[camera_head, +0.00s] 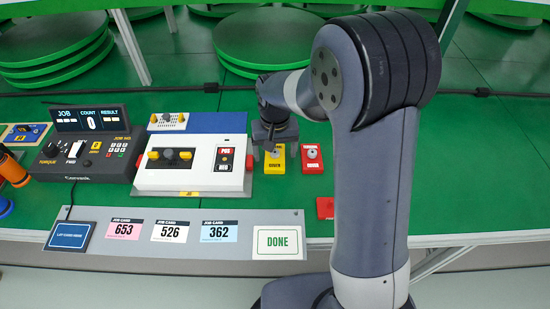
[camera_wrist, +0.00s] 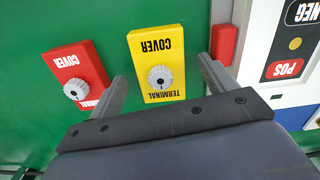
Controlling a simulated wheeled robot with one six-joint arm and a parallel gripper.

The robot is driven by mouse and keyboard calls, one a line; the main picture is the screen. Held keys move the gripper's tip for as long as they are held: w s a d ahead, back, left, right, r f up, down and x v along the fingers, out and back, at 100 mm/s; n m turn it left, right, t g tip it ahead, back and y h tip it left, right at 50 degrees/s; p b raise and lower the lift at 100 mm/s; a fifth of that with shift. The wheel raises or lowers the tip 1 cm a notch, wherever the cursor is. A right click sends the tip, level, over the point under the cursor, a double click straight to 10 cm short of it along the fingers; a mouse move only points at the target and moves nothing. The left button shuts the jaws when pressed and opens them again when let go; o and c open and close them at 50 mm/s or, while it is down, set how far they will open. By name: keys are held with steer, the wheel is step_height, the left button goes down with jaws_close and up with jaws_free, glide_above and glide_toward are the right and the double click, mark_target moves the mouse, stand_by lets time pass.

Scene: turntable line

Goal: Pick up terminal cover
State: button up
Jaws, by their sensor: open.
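A yellow terminal cover (camera_head: 268,168) with a grey knob lies on the green table, right of the white POS/NEG unit. In the wrist view the yellow cover (camera_wrist: 153,48) is seen from above, its lettering upside down. A red cover (camera_head: 311,166) with a similar knob lies to its right; it also shows in the wrist view (camera_wrist: 78,64). My gripper (camera_head: 271,141) is over the yellow cover. In the wrist view my gripper (camera_wrist: 162,82) is open and empty, its fingers on either side of the yellow cover's knob. Their height above the cover cannot be told.
The white POS/NEG unit (camera_head: 190,178), with a red block (camera_wrist: 224,43) at its side, stands close by. A small red piece (camera_head: 324,208) lies near the front edge. A job card board (camera_head: 190,253) runs along the front. Green table is clear at right.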

steer(key=shift+f, duration=0.5)
steer(key=c, duration=1.1)
